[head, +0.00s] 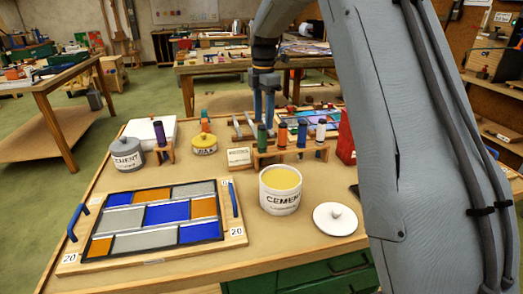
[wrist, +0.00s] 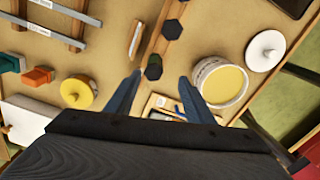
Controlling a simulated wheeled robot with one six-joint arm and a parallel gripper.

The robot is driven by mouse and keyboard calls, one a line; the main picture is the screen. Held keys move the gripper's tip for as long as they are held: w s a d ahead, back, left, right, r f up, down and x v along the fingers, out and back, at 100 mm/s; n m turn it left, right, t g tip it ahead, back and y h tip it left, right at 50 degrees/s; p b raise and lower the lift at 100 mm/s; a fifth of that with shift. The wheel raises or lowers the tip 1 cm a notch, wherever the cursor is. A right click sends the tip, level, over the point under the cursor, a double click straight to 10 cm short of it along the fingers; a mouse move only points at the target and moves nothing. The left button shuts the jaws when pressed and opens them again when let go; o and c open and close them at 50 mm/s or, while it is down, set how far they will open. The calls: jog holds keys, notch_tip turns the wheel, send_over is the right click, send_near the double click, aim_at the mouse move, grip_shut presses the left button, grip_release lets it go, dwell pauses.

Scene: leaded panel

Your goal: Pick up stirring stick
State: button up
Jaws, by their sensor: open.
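My gripper (wrist: 160,76) is open and points down over the bench; in the head view its blue-grey fingers (head: 264,110) hang above and behind the green-topped tube. In the wrist view a dark green hexagonal top (wrist: 153,67) shows between the fingertips, with nothing gripped. I cannot clearly pick out a stirring stick. A short wooden piece with a pale side (wrist: 136,39) lies beside the tube rack in the wrist view; I cannot tell whether it is the stick. The open cement pot (head: 281,190), full of yellow paste, stands front right of the gripper; it also shows in the wrist view (wrist: 220,82).
A wooden rack (head: 290,151) holds several coloured tubes. The white lid (head: 335,218) lies right of the pot. A lidded grey cement pot (head: 126,154), a yellow pot (head: 204,145), grey bars (wrist: 62,10) and a red box (head: 346,140) stand around. The leaded panel (head: 157,218) fills the front left.

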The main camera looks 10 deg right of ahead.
aim_at(262, 140)
jog(key=f, duration=0.1)
jog(key=f+b, duration=0.1)
jog(key=shift+w+f, duration=0.3)
jog(key=shift+w+f+p, duration=0.15)
jog(key=shift+f+p, duration=0.5)
jog(key=shift+f, duration=1.2)
jog(key=shift+w+f+p, duration=0.15)
jog(key=shift+f+p, duration=0.5)
jog(key=shift+f, duration=1.2)
jog(key=c, duration=1.1)
